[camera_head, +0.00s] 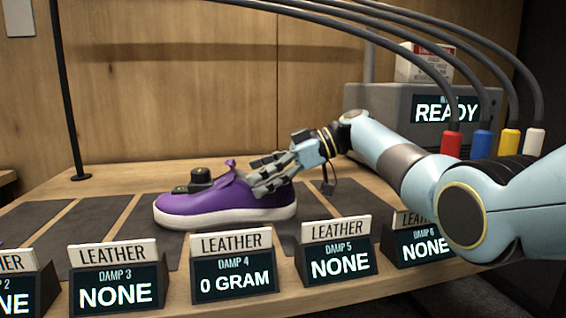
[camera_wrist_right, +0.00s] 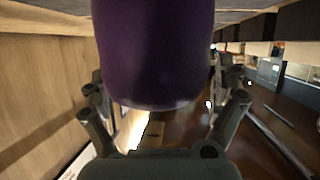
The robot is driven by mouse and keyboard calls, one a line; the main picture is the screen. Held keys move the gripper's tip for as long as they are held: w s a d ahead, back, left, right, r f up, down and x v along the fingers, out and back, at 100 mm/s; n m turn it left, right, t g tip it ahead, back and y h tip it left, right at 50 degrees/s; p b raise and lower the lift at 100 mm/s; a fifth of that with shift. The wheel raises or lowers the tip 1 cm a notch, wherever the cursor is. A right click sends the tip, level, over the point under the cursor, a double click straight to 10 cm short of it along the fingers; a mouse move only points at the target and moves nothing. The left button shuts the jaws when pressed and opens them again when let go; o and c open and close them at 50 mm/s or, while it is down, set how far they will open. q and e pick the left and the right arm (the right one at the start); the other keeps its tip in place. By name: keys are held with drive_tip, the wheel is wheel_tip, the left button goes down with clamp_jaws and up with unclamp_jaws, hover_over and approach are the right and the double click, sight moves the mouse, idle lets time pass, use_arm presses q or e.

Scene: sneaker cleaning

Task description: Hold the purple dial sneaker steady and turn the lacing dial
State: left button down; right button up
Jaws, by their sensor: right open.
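The purple sneaker (camera_head: 226,200) with a white sole stands upright on a dark mat behind the "DAMP 4" sign, toe to the left. Its black lacing dial (camera_head: 201,176) sits on top toward the toe side. My right gripper (camera_head: 258,178) comes in from the right and is at the heel end of the sneaker. It is open, with its fingers around the purple heel; whether they touch is unclear. In the right wrist view the purple heel (camera_wrist_right: 152,55) lies between the spread fingers of the right gripper (camera_wrist_right: 165,95). My left gripper is not in view.
Signs stand along the front edge, including "DAMP 4" (camera_head: 234,268) and "DAMP 5" (camera_head: 338,253). A grey machine reading "READY" (camera_head: 390,105) stands behind my right arm, with coloured hose ends (camera_head: 482,143) nearby. A black post (camera_head: 66,90) rises at left. Mats left of the sneaker look bare.

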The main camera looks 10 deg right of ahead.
sight(226, 190)
drive_tip(key=shift+x, duration=1.45)
drive_tip(key=shift+c, duration=0.2)
